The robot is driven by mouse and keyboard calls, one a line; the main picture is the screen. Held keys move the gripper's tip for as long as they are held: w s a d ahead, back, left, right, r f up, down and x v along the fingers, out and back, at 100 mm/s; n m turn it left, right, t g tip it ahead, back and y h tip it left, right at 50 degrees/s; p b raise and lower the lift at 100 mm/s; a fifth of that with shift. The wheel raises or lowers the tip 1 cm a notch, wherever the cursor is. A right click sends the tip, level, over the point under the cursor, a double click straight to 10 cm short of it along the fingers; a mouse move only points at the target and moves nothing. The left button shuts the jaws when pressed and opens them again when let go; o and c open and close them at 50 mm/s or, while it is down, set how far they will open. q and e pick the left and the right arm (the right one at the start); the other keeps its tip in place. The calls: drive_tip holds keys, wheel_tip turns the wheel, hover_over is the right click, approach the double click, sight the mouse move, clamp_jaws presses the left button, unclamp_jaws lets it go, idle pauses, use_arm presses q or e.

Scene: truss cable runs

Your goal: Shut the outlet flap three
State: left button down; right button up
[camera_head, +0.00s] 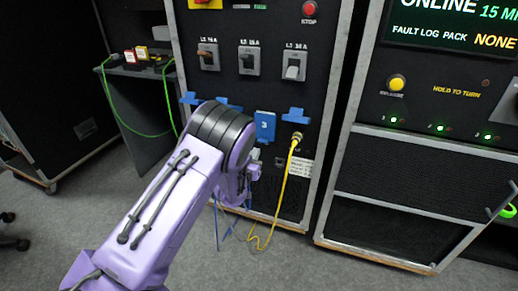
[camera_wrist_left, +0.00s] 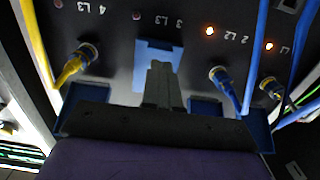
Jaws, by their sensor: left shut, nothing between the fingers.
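The outlet flap three (camera_head: 265,125) is a blue plate marked 3 on the black rack panel. In the head view it hangs down with its face to the front; whether it is fully flush I cannot tell. In the left wrist view, which is upside down, the blue flap (camera_wrist_left: 146,54) lies behind my fingers. My left gripper (camera_wrist_left: 160,68) is shut and empty, its fingertips in front of the flap; contact is unclear. In the head view my left gripper (camera_head: 252,172) is just below the flap, partly hidden by my arm. My right gripper is not in view.
A yellow cable (camera_head: 284,190) hangs from outlet four, right of the flap. Blue cables (camera_wrist_left: 229,92) are plugged into the outlets beside it. The neighbouring flap (camera_head: 295,114) sticks out. Breaker switches (camera_head: 249,60) sit above. Another cabinet (camera_head: 430,175) stands at the right.

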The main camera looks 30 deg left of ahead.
sight(262, 142)
use_arm(q)
drive_tip(key=x, duration=0.5)
drive_tip(key=shift+s+f, duration=0.1)
drive_tip(key=shift+w+a+r+t+b, duration=0.15)
drive_tip(key=shift+w+b, duration=0.15)
drive_tip(key=shift+b, duration=0.3)
drive_tip(key=shift+w+r+t+b, duration=0.15)
drive_tip(key=shift+w+b, duration=0.1)
drive_tip(key=shift+b, duration=0.35)
